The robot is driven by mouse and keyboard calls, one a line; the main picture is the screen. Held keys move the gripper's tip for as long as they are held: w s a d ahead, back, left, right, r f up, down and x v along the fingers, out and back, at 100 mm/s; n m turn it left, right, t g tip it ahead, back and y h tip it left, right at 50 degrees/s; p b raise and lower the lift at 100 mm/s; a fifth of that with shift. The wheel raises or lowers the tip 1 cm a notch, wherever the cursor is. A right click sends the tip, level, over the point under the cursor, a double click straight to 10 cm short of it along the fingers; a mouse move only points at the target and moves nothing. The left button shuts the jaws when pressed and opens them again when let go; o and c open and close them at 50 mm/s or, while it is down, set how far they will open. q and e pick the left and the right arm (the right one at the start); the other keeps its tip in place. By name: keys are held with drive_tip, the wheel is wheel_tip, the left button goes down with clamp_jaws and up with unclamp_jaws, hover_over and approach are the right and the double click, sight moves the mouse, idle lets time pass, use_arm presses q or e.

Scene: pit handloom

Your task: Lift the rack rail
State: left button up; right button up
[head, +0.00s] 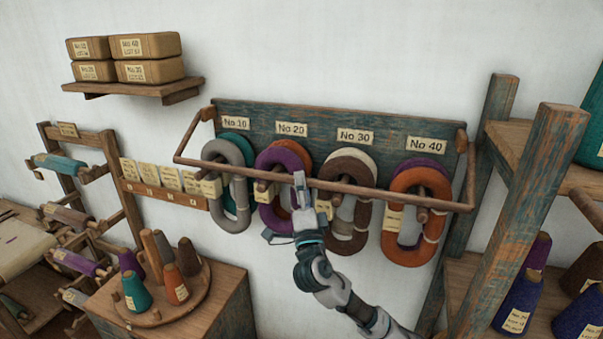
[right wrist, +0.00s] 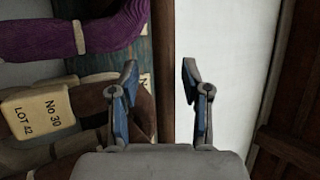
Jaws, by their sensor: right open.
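The rack rail (head: 375,193) is a long wooden bar across the front of the wall rack, held by an arm at each end. It runs in front of the hanging yarn hanks. My right gripper (head: 300,184) is at the rail's middle, between the No 20 and No 30 hanks. In the right wrist view the rail (right wrist: 161,45) runs upright in the picture between the two open fingers of my right gripper (right wrist: 160,78). I cannot tell whether a finger touches it. My left gripper is not in view.
Grey, purple, brown and orange hanks (head: 405,258) hang on pegs from the rack board (head: 325,115). A wooden shelf frame (head: 527,210) with cones stands at the right. A low cabinet (head: 222,305) with cones on a round stand is at lower left.

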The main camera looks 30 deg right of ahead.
drive_tip(key=shift+w+d+r, duration=0.3)
drive_tip(key=shift+w, duration=0.1)
drive_tip(key=shift+w+r, duration=0.1)
drive_tip(key=shift+w, duration=0.15)
drive_tip(key=shift+a, duration=0.4)
drive_tip(key=shift+c, duration=0.9)
clamp_jaws()
drive_tip(key=shift+r, duration=0.1)
